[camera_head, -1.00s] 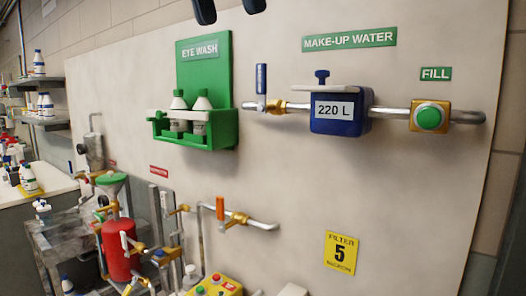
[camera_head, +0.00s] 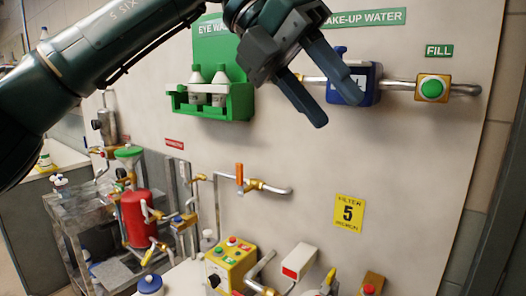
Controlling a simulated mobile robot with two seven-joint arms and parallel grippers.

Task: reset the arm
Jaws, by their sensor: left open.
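My left gripper (camera_head: 336,106) hangs in the upper middle of the head view, its arm coming in from the upper left. Its two dark fingers are spread apart with nothing between them, pointing down and to the right. The fingers are in front of the panel and overlap the left part of the blue make-up water meter (camera_head: 368,84) in the picture. I cannot tell how far they are from it. The gripper and wrist hide parts of the eye wash sign and make-up water sign. My right gripper is not in view.
A green eye wash holder (camera_head: 240,103) with white bottles is on the panel, left of the gripper. A green fill button (camera_head: 432,89) is at the right. Below are an orange-handled valve (camera_head: 239,174), a yellow control box (camera_head: 230,262) and a red tank (camera_head: 138,218).

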